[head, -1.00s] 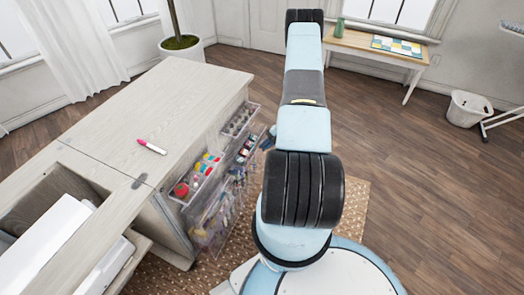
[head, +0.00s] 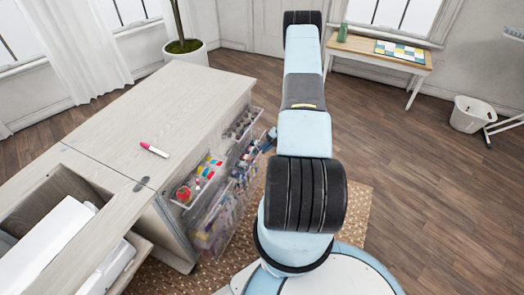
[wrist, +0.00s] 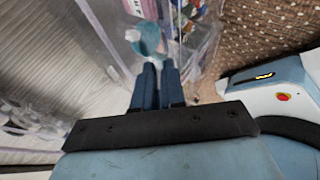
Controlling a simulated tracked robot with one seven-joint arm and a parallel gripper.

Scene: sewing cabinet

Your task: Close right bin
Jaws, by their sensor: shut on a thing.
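Clear plastic bins stick out from the right side of the wooden sewing cabinet (head: 150,110) in the head view. The right-hand upper bin (head: 243,123) and the left-hand upper bin (head: 201,179) are both pulled out, with colourful supplies inside. In the wrist view, my gripper's dark fingers (wrist: 159,85) are close together at clear plastic, apparently shut on the bin's edge. A teal round item (wrist: 147,40) lies just beyond the fingertips.
Lower clear bins (head: 215,222) also stick out below. A pink marker (head: 153,150) lies on the cabinet top. A woven rug (head: 352,205) lies under my base. The wooden floor to the right is open, up to a white basket (head: 467,115).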

